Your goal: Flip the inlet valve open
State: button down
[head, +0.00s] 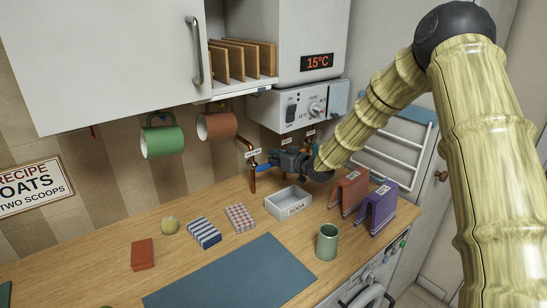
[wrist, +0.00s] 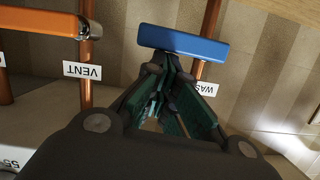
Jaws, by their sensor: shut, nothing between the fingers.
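A blue lever handle (wrist: 183,43) lies crosswise over a copper pipe (wrist: 209,16) in the wrist view. A partly hidden white tag (wrist: 206,87) starting "WAS" hangs by that pipe. In the head view the blue handle (head: 263,168) shows beside the copper pipe (head: 253,181) below the boiler. My gripper (wrist: 172,68) is shut and empty, its fingertips close to the handle's near side; I cannot tell whether they touch. The gripper (head: 276,161) hides part of the valve in the head view. No tag reading "inlet" is legible.
A second copper pipe (wrist: 87,60) with a "VENT" tag (wrist: 82,70) stands to the left in the wrist view. A soda tray (head: 288,203) sits on the counter below my gripper. A green mug (head: 162,140) and a brown mug (head: 216,125) hang to the left.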

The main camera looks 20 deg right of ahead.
jog(key=shift+w+d+f+m+y+b, duration=0.15)
jog(key=shift+f+m+y+b, duration=0.25)
jog(key=shift+f+m, duration=0.5)
jog(key=shift+d+f+m+y+b, duration=0.25)
jog(key=shift+f+m+b, duration=0.2)
jog(key=shift+f+m, duration=0.45)
jog(key=shift+w+d+f+m+y+b, duration=0.15)
jog(key=shift+f+m+y+b, duration=0.25)
jog(key=shift+f+m, duration=0.45)
jog(key=shift+s+f, duration=0.1)
jog(key=shift+f, duration=0.1)
jog(key=v, duration=1.2)
jog(key=shift+r, duration=0.15)
